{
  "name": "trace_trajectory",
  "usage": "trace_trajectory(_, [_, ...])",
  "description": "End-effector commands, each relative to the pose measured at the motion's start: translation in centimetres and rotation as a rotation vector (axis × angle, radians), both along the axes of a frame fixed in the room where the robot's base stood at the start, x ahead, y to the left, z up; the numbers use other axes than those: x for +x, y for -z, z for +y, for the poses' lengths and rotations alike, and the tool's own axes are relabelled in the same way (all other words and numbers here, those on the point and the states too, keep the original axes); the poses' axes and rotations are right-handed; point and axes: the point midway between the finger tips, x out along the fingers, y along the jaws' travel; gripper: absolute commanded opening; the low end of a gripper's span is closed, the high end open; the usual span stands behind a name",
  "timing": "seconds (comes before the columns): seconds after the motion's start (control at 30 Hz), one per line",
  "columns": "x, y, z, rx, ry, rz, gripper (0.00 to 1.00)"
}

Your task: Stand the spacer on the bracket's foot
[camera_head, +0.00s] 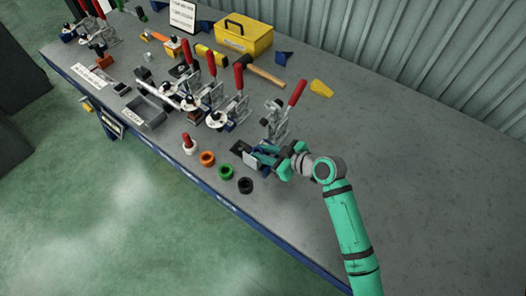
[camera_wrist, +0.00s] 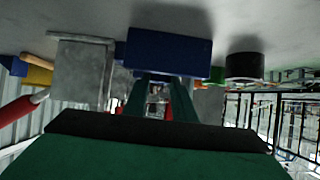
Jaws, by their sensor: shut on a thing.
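My gripper (camera_head: 256,157) is low over the bench near its front edge, beside the nearest toggle clamp. In the wrist view, which shows the bench along the top, its two green fingers (camera_wrist: 163,86) are close together and shut. A blue block (camera_wrist: 167,52) lies across the fingertips; I take it as the spacer, but the fingers hide part of the grip. A grey metal block with a thin flange (camera_wrist: 80,72) stands just left of it; it may be the bracket with its foot. Whether the blue block touches it or the bench is unclear.
Black (camera_head: 246,185), green (camera_head: 226,172) and orange (camera_head: 207,158) rings stand along the front edge, left of my gripper. The red-handled clamp (camera_head: 277,122) rises just behind. More clamps, a hammer and a yellow toolbox (camera_head: 243,36) lie further back. The right side is clear.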

Motion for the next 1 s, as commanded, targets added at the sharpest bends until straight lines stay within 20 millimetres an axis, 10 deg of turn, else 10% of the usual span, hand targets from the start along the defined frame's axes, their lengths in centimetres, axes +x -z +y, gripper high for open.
trace_trajectory(0.33, [0.0, 0.7, 0.0, 0.0, 0.0, 0.003, 0.0])
trace_trajectory(0.37, [0.0, 0.8, 0.0, -0.001, 0.0, 0.004, 0.31])
trace_trajectory(0.8, [0.0, -0.5, -0.1, -0.005, 0.0, 0.004, 0.32])
trace_trajectory(1.0, [-2.0, -2.4, -3.1, -0.003, 0.004, 0.002, 0.32])
